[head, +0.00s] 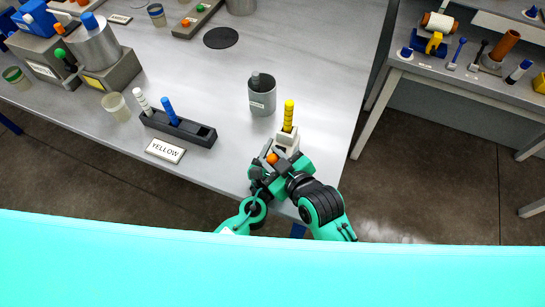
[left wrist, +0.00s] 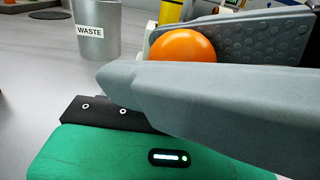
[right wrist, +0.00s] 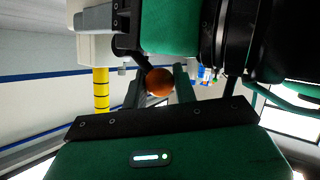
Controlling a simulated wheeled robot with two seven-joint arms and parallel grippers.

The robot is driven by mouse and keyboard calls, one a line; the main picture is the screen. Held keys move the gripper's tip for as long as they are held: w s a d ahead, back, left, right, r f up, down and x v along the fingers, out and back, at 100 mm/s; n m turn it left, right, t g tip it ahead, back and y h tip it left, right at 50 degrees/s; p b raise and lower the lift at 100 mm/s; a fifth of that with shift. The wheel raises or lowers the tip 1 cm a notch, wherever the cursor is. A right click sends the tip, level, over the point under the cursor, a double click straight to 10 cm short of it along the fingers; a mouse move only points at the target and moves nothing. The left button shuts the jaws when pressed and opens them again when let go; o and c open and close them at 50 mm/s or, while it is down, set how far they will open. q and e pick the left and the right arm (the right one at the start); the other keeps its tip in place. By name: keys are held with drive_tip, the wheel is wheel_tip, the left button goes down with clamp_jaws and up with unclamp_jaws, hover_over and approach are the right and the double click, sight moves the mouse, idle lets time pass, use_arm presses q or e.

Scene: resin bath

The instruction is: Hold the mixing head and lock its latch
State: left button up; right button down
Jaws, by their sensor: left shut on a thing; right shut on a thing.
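The mixing head is a cream block (head: 287,141) with a yellow cartridge (head: 289,113) upright in it, near the table's front right edge. Its latch has an orange ball knob (head: 272,158). My right gripper (head: 281,164) is shut on the knob, which shows between its fingers in the right wrist view (right wrist: 160,82). My left gripper (head: 262,174) is shut on the head's cream body from the front left. The latch's exact angle is hidden.
A grey waste cup (head: 262,97) stands just behind and left of the head. A side bench (head: 465,75) stands right across a gap. The table's middle is clear.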

drive_tip(key=shift+w+d+r+m+g, duration=0.15)
drive_tip(key=shift+w+r+m+g, duration=0.3)
drive_tip(key=shift+m+g, duration=0.35)
drive_tip(key=shift+w+d+r+m+g, duration=0.1)
drive_tip(key=shift+w+r+m+g, duration=0.15)
drive_tip(key=shift+g, duration=0.3)
drive_tip(key=shift+w+d+r+m+g, duration=0.1)
drive_tip(key=shift+w+m+g, duration=0.2)
drive_tip(key=shift+g, duration=0.25)
drive_tip(key=shift+w+d+r+m+g+y, duration=0.2)
drive_tip(key=shift+w+m+g+y, duration=0.1)
drive_tip(key=shift+w+m+g, duration=0.5)
drive_tip(key=shift+w+d+m+g+y, duration=0.15)
drive_tip(key=shift+w+m+g, duration=0.15)
drive_tip(key=shift+g, duration=0.3)
drive_tip(key=shift+w+d+m+g+y, duration=0.15)
drive_tip(key=shift+w+m+g, duration=0.1)
drive_tip(key=shift+g, duration=0.35)
drive_tip(key=c, duration=1.1)
unclamp_jaws()
drive_tip(key=shift+r, duration=0.1)
drive_tip(key=shift+c, duration=0.2)
drive_tip(key=shift+r, duration=0.1)
